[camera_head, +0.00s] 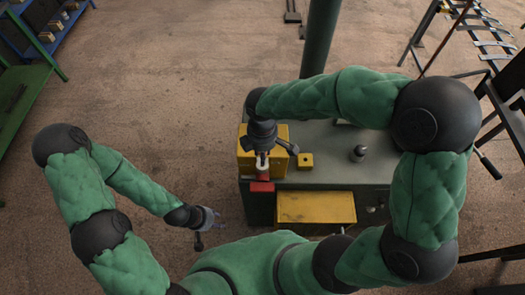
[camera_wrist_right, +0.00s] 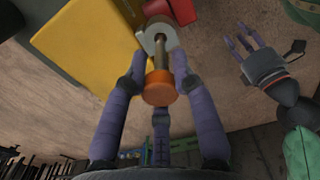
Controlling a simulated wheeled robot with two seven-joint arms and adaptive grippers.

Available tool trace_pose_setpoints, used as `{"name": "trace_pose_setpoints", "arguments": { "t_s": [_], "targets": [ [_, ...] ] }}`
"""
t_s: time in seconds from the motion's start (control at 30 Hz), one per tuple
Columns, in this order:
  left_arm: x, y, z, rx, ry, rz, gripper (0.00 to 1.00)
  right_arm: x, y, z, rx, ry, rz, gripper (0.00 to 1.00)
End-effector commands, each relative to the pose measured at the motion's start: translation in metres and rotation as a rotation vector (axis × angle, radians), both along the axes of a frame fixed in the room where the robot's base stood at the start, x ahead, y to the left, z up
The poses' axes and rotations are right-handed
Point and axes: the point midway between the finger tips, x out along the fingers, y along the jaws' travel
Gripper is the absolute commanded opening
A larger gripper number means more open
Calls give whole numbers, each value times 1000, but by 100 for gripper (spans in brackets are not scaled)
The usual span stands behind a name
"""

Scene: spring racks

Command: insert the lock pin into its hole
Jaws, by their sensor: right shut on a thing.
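The lock pin, with an orange round head (camera_wrist_right: 160,88) and a thin metal shaft (camera_wrist_right: 160,55), shows in the right wrist view. My right gripper (camera_head: 262,158) is shut on it; its purple fingers surround the pin in the wrist view. The shaft's far end meets a pale grey ringed bracket (camera_wrist_right: 145,39), beside a red piece (camera_wrist_right: 180,10). The hole is hidden behind the shaft, and I cannot tell how deep the pin sits. My left gripper (camera_head: 207,217) is empty and open, low to the left of the bench; it also shows in the wrist view (camera_wrist_right: 245,42).
A yellow block (camera_head: 246,162) stands at the left end of the green bench (camera_head: 325,148). A yellow tray (camera_head: 315,207) is at the front.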

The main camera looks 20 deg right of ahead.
Motion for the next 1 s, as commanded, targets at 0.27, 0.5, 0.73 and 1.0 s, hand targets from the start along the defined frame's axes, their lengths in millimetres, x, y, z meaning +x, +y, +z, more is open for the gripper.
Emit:
{"name": "trace_pose_setpoints", "arguments": {
  "t_s": [0.27, 0.5, 0.73, 1.0],
  "targets": [
    [0, 0, 0, 0, 0, 0, 40, 0, 0, 0, 0, 0, 0, 0],
    [0, 0, 2, 0, 0, 0, 40, 0, 0, 0, 0, 0, 0, 0],
    [0, 0, 2, 0, 0, 0, 40, 0, 0, 0, 0, 0, 0, 0],
    [0, 0, -2, 0, 0, 0, 40, 0, 0, -6, 0, 0, 0, 0]
  ]
}}
